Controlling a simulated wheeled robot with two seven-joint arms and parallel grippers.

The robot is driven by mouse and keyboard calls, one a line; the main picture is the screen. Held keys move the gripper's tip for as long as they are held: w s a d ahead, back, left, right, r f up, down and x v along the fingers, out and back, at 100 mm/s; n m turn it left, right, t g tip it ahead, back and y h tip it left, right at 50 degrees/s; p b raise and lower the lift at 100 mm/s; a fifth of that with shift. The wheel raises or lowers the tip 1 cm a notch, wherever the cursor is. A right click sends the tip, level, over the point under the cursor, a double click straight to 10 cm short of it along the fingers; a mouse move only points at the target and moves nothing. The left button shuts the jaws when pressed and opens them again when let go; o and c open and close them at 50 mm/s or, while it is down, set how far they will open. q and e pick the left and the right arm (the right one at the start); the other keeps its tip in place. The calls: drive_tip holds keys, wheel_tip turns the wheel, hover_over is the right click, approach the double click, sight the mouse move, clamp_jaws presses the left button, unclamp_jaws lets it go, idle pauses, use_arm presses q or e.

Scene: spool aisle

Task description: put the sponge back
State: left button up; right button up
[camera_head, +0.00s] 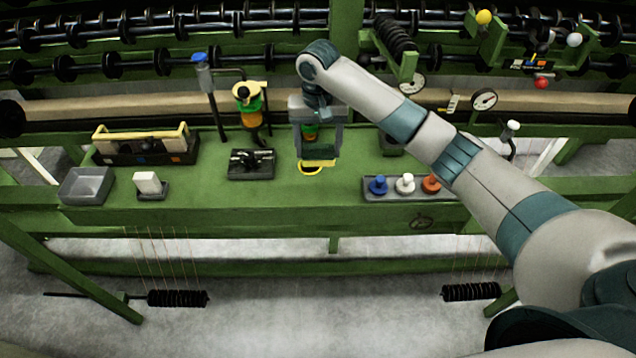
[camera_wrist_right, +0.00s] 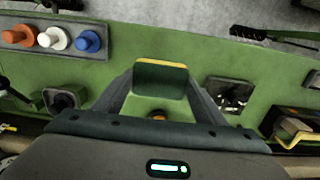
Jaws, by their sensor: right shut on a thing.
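The sponge (camera_wrist_right: 160,78) is a green block with a yellow edge, seen between the fingers in the right wrist view. In the head view, its yellow edge (camera_head: 320,162) shows at the fingertips. My right gripper (camera_head: 318,148) is shut on it, pointing down over the middle of the green bench. I cannot tell whether the sponge touches the bench. My left gripper is not in view.
To the left are a dark holder (camera_head: 251,164), a white block on a small tray (camera_head: 148,183), a grey bin (camera_head: 86,186) and a long box with a yellow handle (camera_head: 145,146). To the right is a tray of coloured pegs (camera_head: 405,197). The bench's front middle is clear.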

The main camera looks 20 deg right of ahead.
drive_tip(key=shift+f, duration=0.1)
drive_tip(key=shift+f+p, duration=0.65)
drive_tip(key=shift+f, duration=2.4)
drive_tip(key=shift+f+p, duration=0.35)
drive_tip(key=shift+f, duration=1.5)
drive_tip(key=shift+f, duration=0.15)
drive_tip(key=o, duration=1)
drive_tip(key=shift+c, duration=0.2)
wheel_tip(320, 180, up, 12)
drive_tip(key=shift+r+b, duration=0.15)
drive_tip(key=shift+b, duration=0.75)
